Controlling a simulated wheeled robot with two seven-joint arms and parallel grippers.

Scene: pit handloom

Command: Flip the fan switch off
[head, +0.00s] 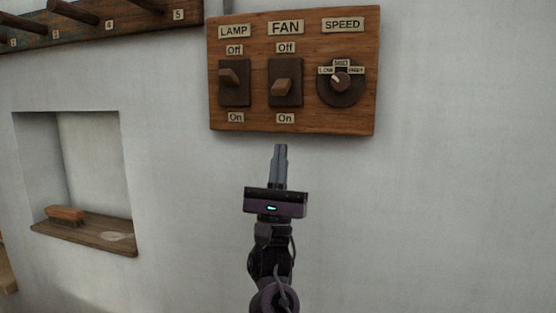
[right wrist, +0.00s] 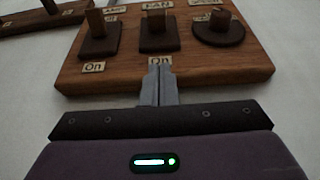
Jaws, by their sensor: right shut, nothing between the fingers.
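The fan switch (head: 284,84) is a brown lever on a dark plate, under the FAN label (head: 285,27) and between an Off label above and an On label below. In the head view its lever tilts down toward On. In the right wrist view the fan switch (right wrist: 157,32) stands just beyond my fingertips. My right gripper (head: 281,147) is shut and empty, pointing up just below the board under the fan's On label. In the right wrist view its fingertips (right wrist: 160,68) overlap the lower part of that On label; contact cannot be told. My left gripper is not in view.
The wooden board (head: 365,115) also holds the lamp switch (head: 231,79), its lever tilted up, left of the fan switch, and the speed knob (head: 340,84) to the right. A numbered peg rail (head: 140,17) is upper left. A brush (head: 66,214) lies in a wall niche.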

